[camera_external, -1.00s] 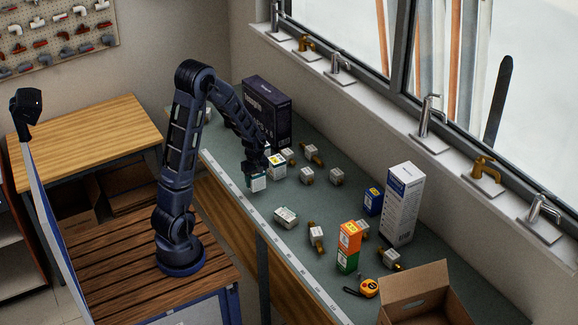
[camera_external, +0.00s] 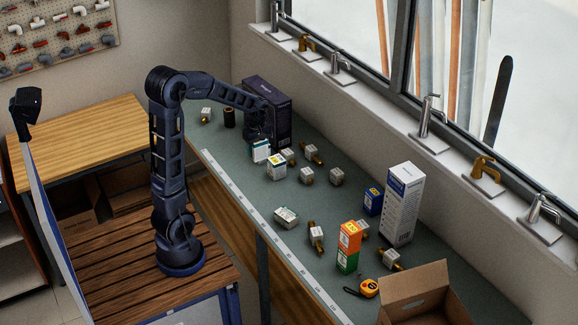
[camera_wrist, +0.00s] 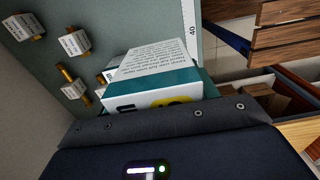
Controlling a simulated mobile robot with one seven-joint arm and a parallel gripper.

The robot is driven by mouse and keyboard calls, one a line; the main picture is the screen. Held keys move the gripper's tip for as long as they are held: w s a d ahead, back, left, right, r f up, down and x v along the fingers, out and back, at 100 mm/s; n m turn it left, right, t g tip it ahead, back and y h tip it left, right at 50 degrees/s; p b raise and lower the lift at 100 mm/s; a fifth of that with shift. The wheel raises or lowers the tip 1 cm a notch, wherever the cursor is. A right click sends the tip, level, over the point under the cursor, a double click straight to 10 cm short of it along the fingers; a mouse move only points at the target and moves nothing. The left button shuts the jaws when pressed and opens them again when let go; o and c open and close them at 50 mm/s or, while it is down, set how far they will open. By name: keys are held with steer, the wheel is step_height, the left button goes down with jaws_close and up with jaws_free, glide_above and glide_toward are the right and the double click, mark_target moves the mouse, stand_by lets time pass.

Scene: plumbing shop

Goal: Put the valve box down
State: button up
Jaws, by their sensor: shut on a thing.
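The valve box (camera_external: 260,152), white with teal, is in my gripper (camera_external: 259,139) at the far part of the green bench. My gripper is shut on it from above. In the wrist view the box (camera_wrist: 158,66) shows a printed white face, a teal band and part of a yellow mark, just beyond the dark gripper body. The fingertips are hidden there. I cannot tell whether the box's underside touches the bench. A similar box with a yellow mark (camera_external: 277,168) stands close by, to the right and nearer the camera.
A tall dark carton (camera_external: 268,108) stands right behind my gripper. Several brass valves with white tags, such as one valve (camera_external: 307,176), lie to the right. Orange and green boxes (camera_external: 349,237) are stacked near an open cardboard box (camera_external: 425,288).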

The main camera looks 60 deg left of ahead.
steer(key=w+d, duration=0.9)
steer(key=w, duration=0.4)
steer(key=f, duration=2)
steer(key=shift+s+d, duration=0.15)
steer(key=shift+d, duration=0.05)
steer(key=o, duration=1.3)
steer(key=shift+f, duration=0.1)
